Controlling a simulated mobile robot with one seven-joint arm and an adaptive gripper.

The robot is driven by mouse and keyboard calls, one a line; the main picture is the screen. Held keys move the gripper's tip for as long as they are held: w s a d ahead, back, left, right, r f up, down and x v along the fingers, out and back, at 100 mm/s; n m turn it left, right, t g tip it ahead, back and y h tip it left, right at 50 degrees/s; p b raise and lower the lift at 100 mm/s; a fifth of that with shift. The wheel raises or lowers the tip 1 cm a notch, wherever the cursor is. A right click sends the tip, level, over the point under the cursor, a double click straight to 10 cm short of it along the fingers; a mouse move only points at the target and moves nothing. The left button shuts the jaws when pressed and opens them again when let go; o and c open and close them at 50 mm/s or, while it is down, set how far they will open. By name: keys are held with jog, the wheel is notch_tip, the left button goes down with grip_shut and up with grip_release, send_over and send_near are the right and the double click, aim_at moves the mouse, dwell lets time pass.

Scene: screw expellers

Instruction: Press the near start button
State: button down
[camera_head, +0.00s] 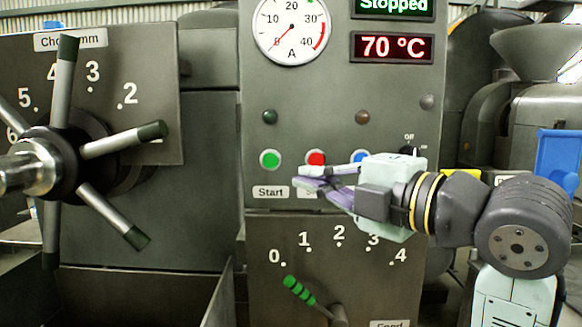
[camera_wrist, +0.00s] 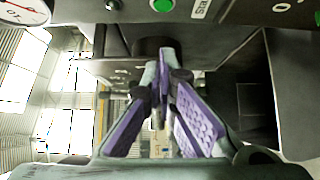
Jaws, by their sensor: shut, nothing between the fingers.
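The green start button (camera_head: 270,159) sits on the near grey control panel, above a white label (camera_head: 270,192) reading Start. In the wrist view the green button (camera_wrist: 163,5) shows at the top edge, with part of its label. My gripper (camera_head: 304,184) is in front of the panel, pointing left, below the red button (camera_head: 316,158) and to the right of the Start label. It covers most of the label under the red button. In the wrist view the purple-padded fingers (camera_wrist: 160,60) come together at the tips, shut and empty. The fingertips are apart from the green button in the picture.
A spoked handwheel (camera_head: 90,150) stands out at the left. A green-handled feed lever (camera_head: 302,292) is below the buttons. A dark knob (camera_head: 407,150) is partly behind my gripper. The panel displays (camera_head: 392,47) read Stopped and 70 °C. A blue container (camera_head: 558,160) is at the right.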

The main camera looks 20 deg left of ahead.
jog(key=p, duration=0.3)
send_near(265, 158)
jog(key=s+a, duration=0.3)
jog(key=a, duration=0.1)
jog(key=w, duration=0.1)
jog(key=w+a+p, duration=0.1)
jog(key=w, duration=0.1)
jog(key=shift+w+a+r+p, duration=0.15)
jog(key=shift+w+a+p, duration=0.15)
jog(key=shift+a+p, duration=0.05)
jog(key=shift+w+a, duration=0.15)
jog(key=shift+w, duration=0.4)
jog(key=shift+w, duration=0.2)
jog(key=shift+w+a+f+b, duration=0.15)
jog(key=shift+w+f+b, duration=0.05)
jog(key=shift+w+b, duration=0.25)
jog(key=shift+w+r, duration=0.1)
jog(key=shift+w, duration=0.15)
jog(key=shift+s+r, duration=0.1)
jog(key=shift+r, duration=0.05)
